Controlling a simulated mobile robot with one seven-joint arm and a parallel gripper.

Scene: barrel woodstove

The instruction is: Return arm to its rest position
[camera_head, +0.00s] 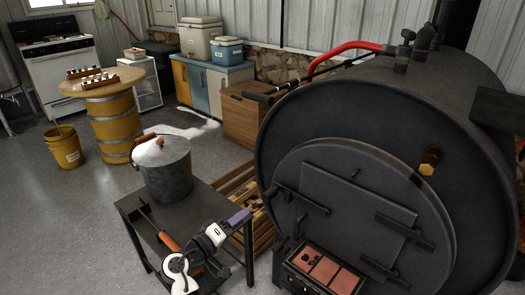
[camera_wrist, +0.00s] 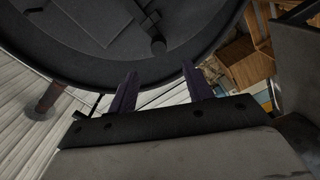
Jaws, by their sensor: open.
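My gripper (camera_head: 239,217) is in front of the large black barrel woodstove (camera_head: 345,115), at the lower left of its round face, beside the small dark metal table. Its purple fingers also show in the wrist view (camera_wrist: 158,84), spread apart with nothing between them. My white and black arm reaches up from the bottom of the head view and covers part of the table. The stove's front fills the top of the wrist view (camera_wrist: 75,65), tilted. Its rectangular door (camera_head: 352,203) looks shut, with dark bar handles on it.
A lidded grey metal bucket (camera_head: 166,172) stands on the small metal table (camera_head: 205,192), close to my arm. A tool with an orange handle (camera_head: 169,241) lies there. A yellow bucket (camera_head: 65,147) and barrel table (camera_head: 116,118) stand farther back. The left floor (camera_head: 60,220) is clear.

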